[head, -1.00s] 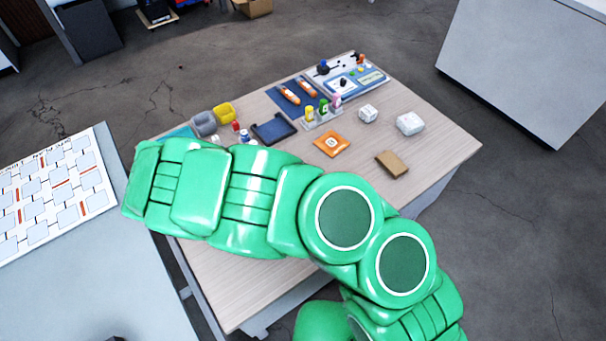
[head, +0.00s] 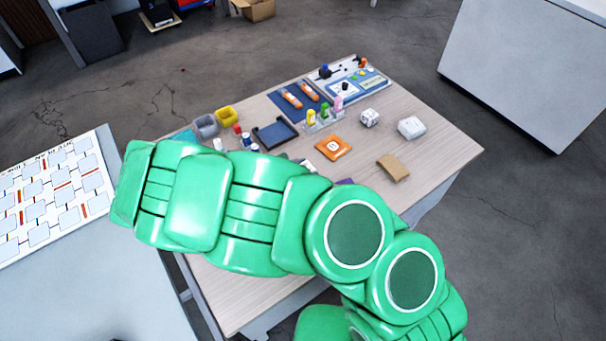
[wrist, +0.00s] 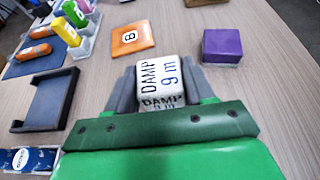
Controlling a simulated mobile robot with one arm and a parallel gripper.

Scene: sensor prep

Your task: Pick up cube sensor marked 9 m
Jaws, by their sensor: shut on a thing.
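The cube sensor (wrist: 160,79) is white, with "DAMP 9 m" printed in dark letters on two faces that show in the wrist view. My gripper (wrist: 162,88) is shut on it, with a grey finger against its left and right sides. The cube's lower part is hidden behind the green gripper body, and I cannot tell whether it touches the table.
An orange square marked 8 (wrist: 132,38) and a purple block (wrist: 222,46) lie beyond the cube. A dark tray (wrist: 46,101) is at left. In the head view, another white cube (head: 370,118), a white box (head: 411,128) and a brown block (head: 393,167) stand on the table's right.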

